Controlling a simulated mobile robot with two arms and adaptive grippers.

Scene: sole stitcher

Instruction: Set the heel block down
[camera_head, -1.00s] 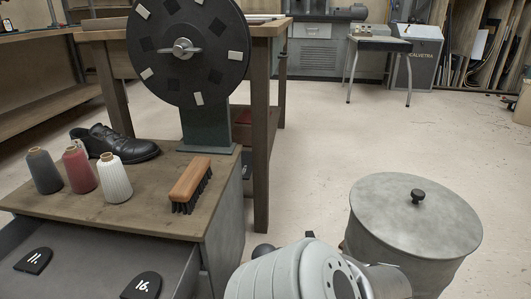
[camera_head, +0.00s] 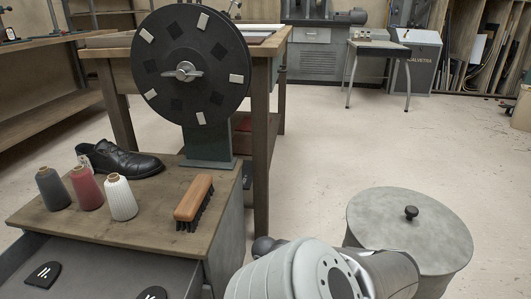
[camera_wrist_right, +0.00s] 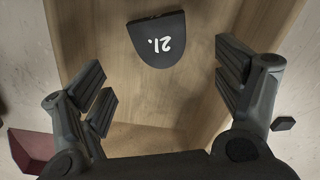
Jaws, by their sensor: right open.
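A black heel block (camera_wrist_right: 158,40) with a rounded end and a white number, apparently 21, lies flat on a pale wooden surface in the right wrist view. My right gripper (camera_wrist_right: 165,88) is open, its fingers spread wide to either side with nothing between them. The block is beyond the fingers, toward the top of the picture, apart from both. In the head view, two similar dark heel blocks, one at the left (camera_head: 43,275) and one cut off by the bottom edge (camera_head: 152,293), lie in an open drawer. My left gripper is not in view.
A wooden-topped cabinet (camera_head: 120,228) holds thread cones (camera_head: 88,190), a black shoe (camera_head: 122,160) and a brush (camera_head: 194,203). A black disc (camera_head: 205,95) stands behind. A lidded grey drum (camera_head: 400,235) stands right of my arm. Floor beyond it is open.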

